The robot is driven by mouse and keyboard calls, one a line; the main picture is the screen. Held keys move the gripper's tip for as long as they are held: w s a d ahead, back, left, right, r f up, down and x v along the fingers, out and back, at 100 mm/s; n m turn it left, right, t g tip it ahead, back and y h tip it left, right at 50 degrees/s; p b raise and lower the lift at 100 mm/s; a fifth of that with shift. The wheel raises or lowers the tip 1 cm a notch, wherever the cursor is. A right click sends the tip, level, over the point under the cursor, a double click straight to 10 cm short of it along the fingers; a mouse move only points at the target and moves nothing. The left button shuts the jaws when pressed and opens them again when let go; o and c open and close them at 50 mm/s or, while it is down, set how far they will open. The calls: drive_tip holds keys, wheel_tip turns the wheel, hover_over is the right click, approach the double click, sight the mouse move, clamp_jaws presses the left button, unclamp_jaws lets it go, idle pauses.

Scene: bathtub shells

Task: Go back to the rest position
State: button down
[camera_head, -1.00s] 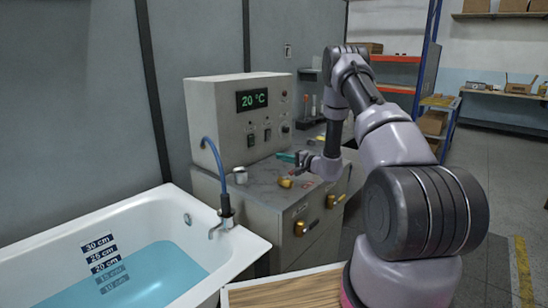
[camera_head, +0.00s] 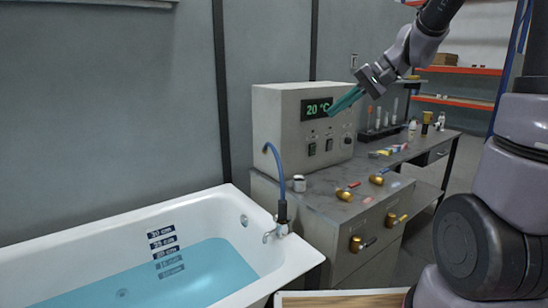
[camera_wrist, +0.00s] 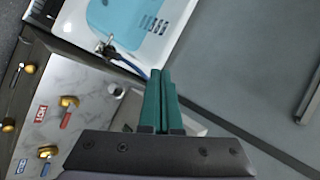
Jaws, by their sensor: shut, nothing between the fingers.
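My gripper (camera_head: 345,102) is in the air in front of the control box (camera_head: 272,128), its green fingers pointing down to the left. In the wrist view its green fingers (camera_wrist: 161,90) are together with nothing between them. The fingers overlap the right side of the box's "20 °C" display in the head view. My arm rises from the gripper to the upper right and leaves the top of the picture.
A white bathtub (camera_head: 222,205) with blue water and depth marks stands at left. A faucet (camera_head: 277,226) with a blue hose is at its rim. The cabinet top (camera_head: 325,203) holds a small cup (camera_head: 299,184) and brass-coloured knobs. A tube rack (camera_head: 380,131) stands behind.

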drive_tip(key=s+d+r+t+h, duration=0.2)
drive_tip(key=s+d+h, duration=0.1)
drive_tip(key=s, duration=0.5)
drive_tip(key=s+d+r+t+h, duration=0.2)
drive_tip(key=s+d+h, duration=0.2)
drive_tip(key=s, duration=0.4)
drive_tip(key=shift+d+m, duration=0.3)
drive_tip(key=shift+d, duration=0.45)
